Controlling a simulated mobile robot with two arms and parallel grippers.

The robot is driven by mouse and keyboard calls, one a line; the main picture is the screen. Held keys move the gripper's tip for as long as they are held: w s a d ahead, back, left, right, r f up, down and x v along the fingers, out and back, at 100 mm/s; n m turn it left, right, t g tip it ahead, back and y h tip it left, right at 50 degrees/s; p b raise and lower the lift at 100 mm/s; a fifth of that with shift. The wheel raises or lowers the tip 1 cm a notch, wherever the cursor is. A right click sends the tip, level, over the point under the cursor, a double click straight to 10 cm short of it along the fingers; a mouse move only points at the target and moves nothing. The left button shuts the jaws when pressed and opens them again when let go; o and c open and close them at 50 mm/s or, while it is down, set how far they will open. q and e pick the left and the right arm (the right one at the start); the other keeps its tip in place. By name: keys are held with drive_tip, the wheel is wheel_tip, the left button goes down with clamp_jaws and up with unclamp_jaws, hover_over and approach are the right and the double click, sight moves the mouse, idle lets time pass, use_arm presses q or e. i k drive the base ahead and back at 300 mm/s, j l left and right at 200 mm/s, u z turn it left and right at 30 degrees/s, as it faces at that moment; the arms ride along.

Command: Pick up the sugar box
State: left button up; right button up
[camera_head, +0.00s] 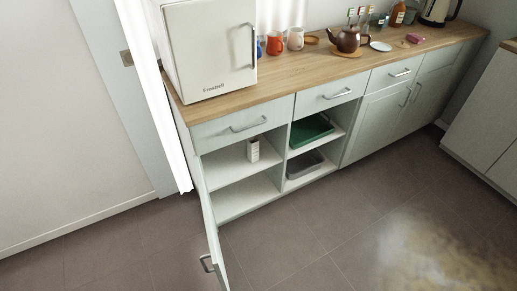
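A small white box with a dark marking (253,149), which looks like the sugar box, stands upright on the upper shelf (227,163) of an open cabinet, near the divider on that compartment's right side. Its label is too small to read. Nothing touches it from the front. Neither of my grippers shows in the head view.
The cabinet door (213,235) stands open, jutting forward on the left. Right of the divider are a green tray (311,131) and a grey tray (303,164). A small white fridge (208,50), mugs (275,43) and a teapot (348,40) stand on the counter. The floor in front is clear.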

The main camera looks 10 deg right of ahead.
sight(253, 149)
drive_tip(key=i+l+u, duration=0.15)
drive_tip(key=l+u, duration=0.15)
drive_tip(key=l, duration=0.2)
drive_tip(key=i+l+u, duration=0.1)
drive_tip(key=l+u, duration=0.15)
drive_tip(key=l, duration=0.25)
drive_tip(key=l+u, duration=0.3)
drive_tip(key=l, duration=0.25)
